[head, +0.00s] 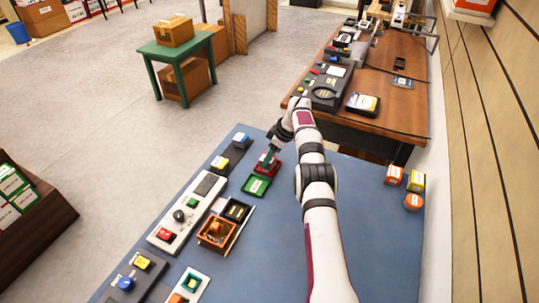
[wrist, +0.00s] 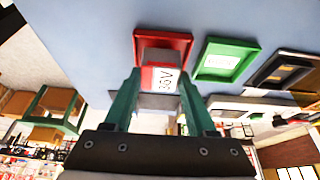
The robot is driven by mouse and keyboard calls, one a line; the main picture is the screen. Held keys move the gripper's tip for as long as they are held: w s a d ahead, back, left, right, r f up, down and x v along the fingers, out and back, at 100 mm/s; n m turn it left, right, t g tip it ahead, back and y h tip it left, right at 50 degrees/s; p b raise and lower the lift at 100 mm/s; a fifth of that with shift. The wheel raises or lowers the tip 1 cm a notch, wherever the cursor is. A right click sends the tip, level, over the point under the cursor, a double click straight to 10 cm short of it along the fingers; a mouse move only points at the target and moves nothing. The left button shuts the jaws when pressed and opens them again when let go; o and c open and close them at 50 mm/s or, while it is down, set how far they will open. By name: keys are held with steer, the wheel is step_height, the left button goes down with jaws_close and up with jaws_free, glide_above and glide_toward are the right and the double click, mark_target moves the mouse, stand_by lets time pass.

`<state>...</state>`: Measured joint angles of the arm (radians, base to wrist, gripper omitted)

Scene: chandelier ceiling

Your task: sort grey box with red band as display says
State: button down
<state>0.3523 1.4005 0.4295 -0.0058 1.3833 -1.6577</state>
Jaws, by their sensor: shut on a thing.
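The grey box with a red band and a white label (wrist: 160,77) is between the green fingers of my gripper (wrist: 160,92). My gripper is shut on it. In the wrist view the box's far end overlaps the red tray (wrist: 182,41); whether it touches the tray floor I cannot tell. In the head view my gripper (head: 270,156) is over the red tray (head: 277,169), and the box is mostly hidden there. A green tray (head: 257,185) lies beside the red one. A control panel with a dark display (head: 209,184) stands to its left; the display's text is unreadable.
Button boxes line the left edge. A wooden bench (head: 395,107) adjoins behind.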

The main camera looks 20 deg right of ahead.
steer(key=shift+f, duration=0.3)
stand_by(0.4)
steer(key=shift+c, duration=0.7)
jaws_free()
steer(key=shift+o, duration=0.7)
steer(key=shift+r, duration=3.8)
